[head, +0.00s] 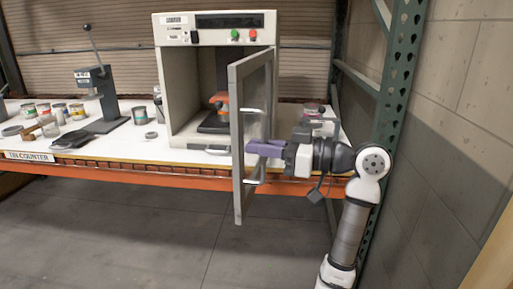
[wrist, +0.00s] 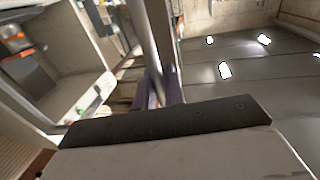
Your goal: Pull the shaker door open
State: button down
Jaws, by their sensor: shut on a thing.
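The shaker (head: 217,24) is a pale box-shaped cabinet on the counter in the head view, with a dark display and green and red buttons on top. Its framed door (head: 239,200) stands swung open at the right side, seen nearly edge-on and reaching out past the counter's front edge. My gripper (head: 250,148) has purple fingers shut on the door's handle (head: 252,181), a thin bar on the door's right-hand face. In the wrist view my gripper (wrist: 160,95) closes around the grey bar; the open shaker interior (wrist: 60,80) shows at left. The exact finger contact is partly hidden.
A press with a lever (head: 100,100) and several cans (head: 60,110) stand on the left of the counter (head: 110,155). A green rack post (head: 395,100) and a block wall (head: 460,100) are close to my arm at right. The floor (head: 130,230) in front is clear.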

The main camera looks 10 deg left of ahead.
jog(key=shift+d, duration=0.15)
jog(key=c, duration=1.6)
grip_release()
jog(key=shift+d, duration=0.1)
jog(key=s+d+b, duration=0.1)
jog(key=d, duration=0.3)
jog(key=d+b, duration=0.1)
jog(key=d, duration=0.4)
jog(key=s+d+b, duration=0.1)
jog(key=d, duration=0.3)
jog(key=shift+s+d, duration=0.2)
jog(key=shift+s, duration=0.1)
